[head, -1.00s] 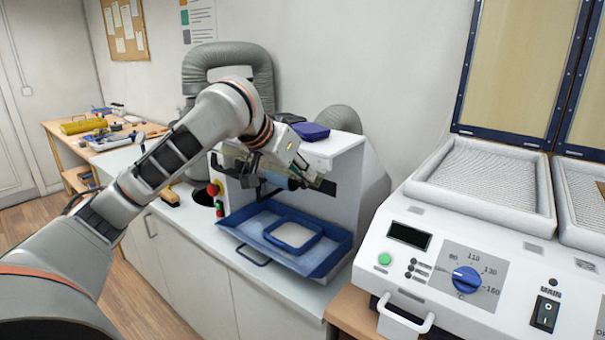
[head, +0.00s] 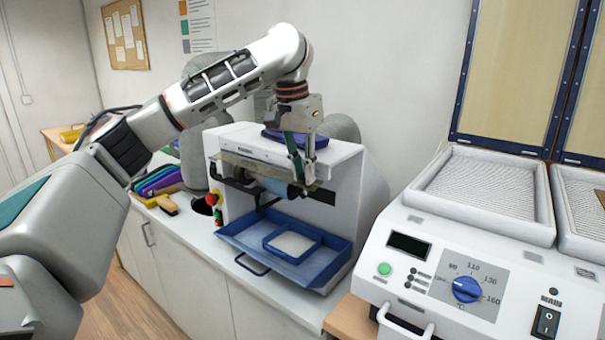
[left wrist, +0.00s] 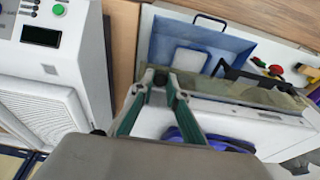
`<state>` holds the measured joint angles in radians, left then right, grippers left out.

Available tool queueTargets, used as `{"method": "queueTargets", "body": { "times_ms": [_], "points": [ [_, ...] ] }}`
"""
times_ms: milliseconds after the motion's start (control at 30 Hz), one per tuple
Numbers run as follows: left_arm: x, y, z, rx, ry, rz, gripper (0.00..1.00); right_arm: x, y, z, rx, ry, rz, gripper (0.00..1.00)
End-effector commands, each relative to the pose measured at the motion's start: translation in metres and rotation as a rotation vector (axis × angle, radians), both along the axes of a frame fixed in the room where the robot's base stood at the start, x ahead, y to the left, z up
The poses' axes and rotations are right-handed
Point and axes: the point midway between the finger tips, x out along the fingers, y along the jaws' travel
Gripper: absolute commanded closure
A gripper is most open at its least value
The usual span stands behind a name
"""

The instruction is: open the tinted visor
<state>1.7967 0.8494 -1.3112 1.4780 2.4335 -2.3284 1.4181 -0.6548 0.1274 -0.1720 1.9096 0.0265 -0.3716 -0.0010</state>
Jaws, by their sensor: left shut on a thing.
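The tinted visor (head: 243,167) is a thin, see-through, yellowish-brown panel on the front of the white machine (head: 342,190). It stands out roughly level above a pale blue roller (head: 274,186), which shows below it. In the left wrist view the visor (left wrist: 245,91) runs along the machine's front edge, with a black bar beside it. My left gripper (head: 304,183) points down from above and is shut on the visor's right end. My right gripper is not in view.
A blue tray (head: 240,238) with a smaller blue-rimmed piece (head: 293,243) sits under the roller. A grey hose (head: 340,128) stands behind. A heater unit (head: 430,225) with raised lids is at right.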

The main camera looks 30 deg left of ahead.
Motion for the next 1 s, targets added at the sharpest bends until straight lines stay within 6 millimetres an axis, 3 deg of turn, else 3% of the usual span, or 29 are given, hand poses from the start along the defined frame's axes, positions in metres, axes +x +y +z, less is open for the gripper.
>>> {"method": "queueTargets", "body": {
  "times_ms": [400, 967, 1000],
  "points": [
    [0.0045, -0.0001, 0.0032, 0.016, 0.167, 0.001, 1.0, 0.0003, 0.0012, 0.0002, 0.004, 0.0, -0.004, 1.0],
    [0.0044, -0.0003, 0.0017, 0.017, 0.195, -0.002, 1.0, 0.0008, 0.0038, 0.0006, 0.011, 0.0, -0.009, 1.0],
    [0.0045, -0.0003, 0.0016, 0.016, 0.195, -0.002, 0.78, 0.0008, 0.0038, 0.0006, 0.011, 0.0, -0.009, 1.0]
  ]
}}
